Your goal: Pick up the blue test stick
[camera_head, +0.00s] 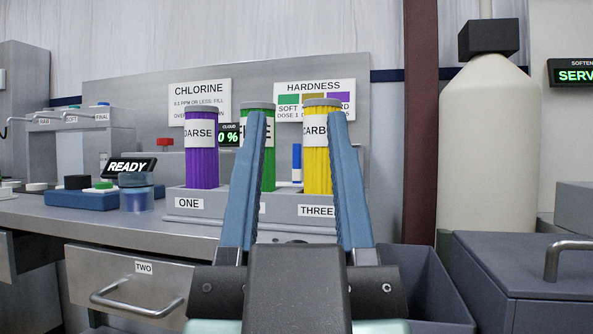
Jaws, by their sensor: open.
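A narrow upright blue stick (297,158), likely the blue test stick, shows between the green and yellow cylinders, with a white part near its foot. My gripper (297,118) is open and empty, its two blue fingers pointing forward with a wide gap. In the picture the stick lies between the fingers, beyond them; I cannot tell how far. The left finger covers part of the green cylinder, and the right finger covers part of the yellow one.
Purple (202,165), green (269,174) and yellow (316,165) cylinders stand in a grey holder (200,206) on the counter. A blue cup (137,199) stands left. A dark bin (432,285) and grey chest (540,260) are at right, below a large pale tank (488,150).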

